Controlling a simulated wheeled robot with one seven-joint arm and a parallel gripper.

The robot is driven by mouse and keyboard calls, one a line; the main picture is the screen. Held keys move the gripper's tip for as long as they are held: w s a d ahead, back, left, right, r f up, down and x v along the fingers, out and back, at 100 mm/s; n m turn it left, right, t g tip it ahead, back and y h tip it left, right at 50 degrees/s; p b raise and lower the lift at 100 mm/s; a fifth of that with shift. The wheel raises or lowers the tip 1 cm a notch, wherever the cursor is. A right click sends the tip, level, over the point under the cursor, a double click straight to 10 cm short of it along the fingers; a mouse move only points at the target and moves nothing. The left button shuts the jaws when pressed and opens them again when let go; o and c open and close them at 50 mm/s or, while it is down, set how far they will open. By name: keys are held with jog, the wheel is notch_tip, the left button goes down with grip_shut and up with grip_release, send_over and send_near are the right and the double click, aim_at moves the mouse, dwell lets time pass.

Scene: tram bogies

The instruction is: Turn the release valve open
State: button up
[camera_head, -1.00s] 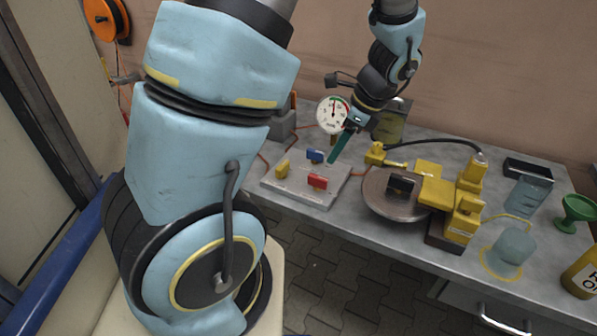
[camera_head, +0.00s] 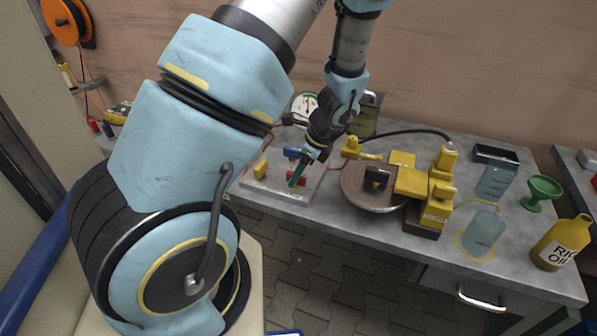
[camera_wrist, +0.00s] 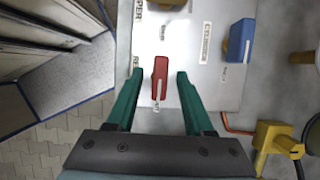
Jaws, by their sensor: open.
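A red valve handle (camera_wrist: 160,78) stands on a pale valve panel (camera_wrist: 178,42). A partly hidden label beside it begins with "RE". In the wrist view the two green fingers of my gripper (camera_wrist: 158,74) are spread, one on each side of the red handle, with a visible gap on both sides. In the head view my gripper (camera_head: 297,182) points down at the panel (camera_head: 255,188), and its fingers partly cover the red handle (camera_head: 291,175). A blue handle (camera_wrist: 240,40) is farther right and a yellow handle (camera_head: 260,170) is at the panel's left.
A pressure gauge (camera_head: 304,104) stands behind the panel, partly hidden by my arm. A yellow fitting (camera_wrist: 276,140) shows in the wrist view.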

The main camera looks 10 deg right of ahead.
jog(key=shift+c, duration=0.3)
grip_shut()
dwell(0.3)
